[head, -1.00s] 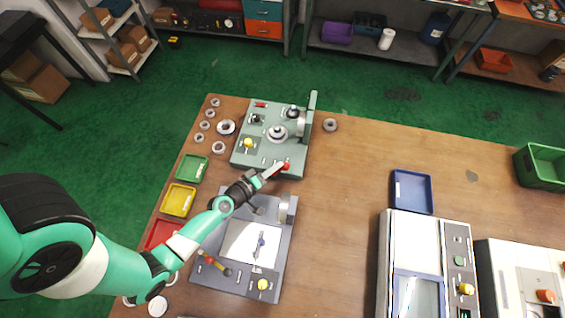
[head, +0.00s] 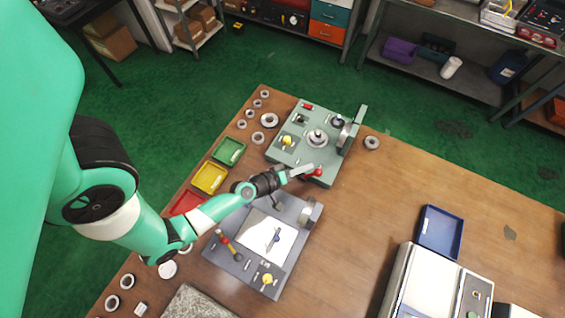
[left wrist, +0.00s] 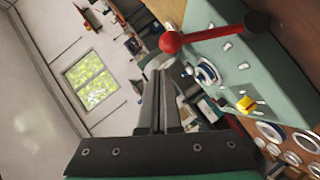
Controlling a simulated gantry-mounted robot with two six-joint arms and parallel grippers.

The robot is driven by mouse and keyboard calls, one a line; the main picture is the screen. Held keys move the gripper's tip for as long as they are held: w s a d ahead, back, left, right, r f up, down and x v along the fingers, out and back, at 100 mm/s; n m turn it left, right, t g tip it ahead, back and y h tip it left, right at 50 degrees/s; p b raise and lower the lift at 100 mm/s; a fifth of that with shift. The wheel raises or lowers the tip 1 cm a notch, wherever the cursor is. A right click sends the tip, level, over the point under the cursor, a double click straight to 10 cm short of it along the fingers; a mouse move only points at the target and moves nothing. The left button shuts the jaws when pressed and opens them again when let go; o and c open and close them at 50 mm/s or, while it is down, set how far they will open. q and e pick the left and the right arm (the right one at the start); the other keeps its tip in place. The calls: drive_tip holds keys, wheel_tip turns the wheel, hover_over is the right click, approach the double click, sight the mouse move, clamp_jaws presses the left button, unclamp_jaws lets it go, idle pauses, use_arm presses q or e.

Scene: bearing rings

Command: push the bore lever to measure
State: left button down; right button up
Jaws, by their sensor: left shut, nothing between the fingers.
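The green measuring fixture (head: 292,155) stands on the wooden table, with a round spindle (head: 317,138) and a dial at its right side. Its lever with a red ball knob (head: 317,172) is at the near right edge. The lever also shows in the left wrist view, with its red ball (left wrist: 170,42) just right of and above my fingertips. My left gripper (head: 305,171) is shut and empty, its tips close beside the red ball. In the left wrist view the shut fingers (left wrist: 158,75) appear slightly apart from the ball; contact is unclear. My right gripper is not in view.
A grey fixture (head: 235,262) with a white plate lies under my left arm. Green (head: 229,151), yellow (head: 210,177) and red (head: 187,203) trays line the left edge. Loose rings lie near the far left corner. A blue tray (head: 462,232) is at right; the table between is clear.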

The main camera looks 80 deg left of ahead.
use_arm(q)
drive_tip(key=r+b+v, duration=0.1)
drive_tip(key=v, duration=1)
drive_tip(key=shift+w+a+r+b, duration=0.15)
drive_tip(key=shift+w+r+b, duration=0.1)
drive_tip(key=shift+w+b, duration=0.05)
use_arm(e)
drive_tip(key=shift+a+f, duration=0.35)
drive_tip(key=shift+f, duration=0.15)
